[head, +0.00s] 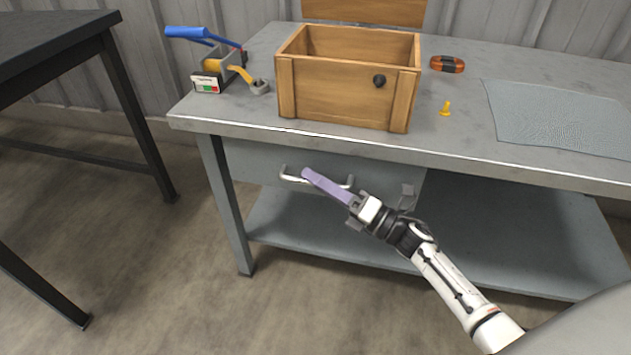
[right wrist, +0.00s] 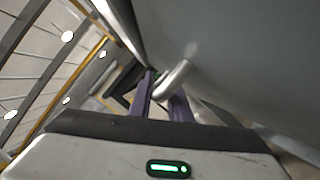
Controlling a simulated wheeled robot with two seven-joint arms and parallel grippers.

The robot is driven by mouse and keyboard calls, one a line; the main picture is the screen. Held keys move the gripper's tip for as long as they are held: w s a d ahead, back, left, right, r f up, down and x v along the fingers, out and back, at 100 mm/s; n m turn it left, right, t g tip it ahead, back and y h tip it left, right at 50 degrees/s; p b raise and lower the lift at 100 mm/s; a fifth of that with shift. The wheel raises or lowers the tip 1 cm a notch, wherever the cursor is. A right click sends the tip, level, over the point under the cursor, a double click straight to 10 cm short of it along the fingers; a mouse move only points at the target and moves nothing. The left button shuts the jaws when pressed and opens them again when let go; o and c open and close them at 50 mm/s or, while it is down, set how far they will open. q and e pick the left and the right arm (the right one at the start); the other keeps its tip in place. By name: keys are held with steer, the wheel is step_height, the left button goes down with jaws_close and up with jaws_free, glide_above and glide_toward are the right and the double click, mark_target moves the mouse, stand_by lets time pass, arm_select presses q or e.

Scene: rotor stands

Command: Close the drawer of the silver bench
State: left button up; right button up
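The silver bench (head: 300,133) has a grey drawer (head: 385,181) under its top at the left. The drawer front looks close to flush with the bench front; I cannot tell if a small gap remains. A curved metal handle (head: 292,179) is on the drawer front. My right gripper (head: 308,174) lies slantwise across the handle, its purple fingers along the drawer front. In the right wrist view, the handle (right wrist: 174,78) shows at the parted fingers; whether they grip it is unclear. My left gripper is out of view.
A wooden crate (head: 335,103), a blue-handled clamp device (head: 210,68), a copper-coloured ring (head: 447,64), a yellow peg (head: 446,108) and a grey mat (head: 560,118) are on the bench top. A lower shelf (head: 500,245) is empty. A dark table (head: 50,40) stands at left.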

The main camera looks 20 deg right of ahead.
steer(key=shift+s, duration=0.1)
steer(key=v, duration=1)
steer(key=shift+p, duration=0.35)
steer(key=shift+s, duration=0.15)
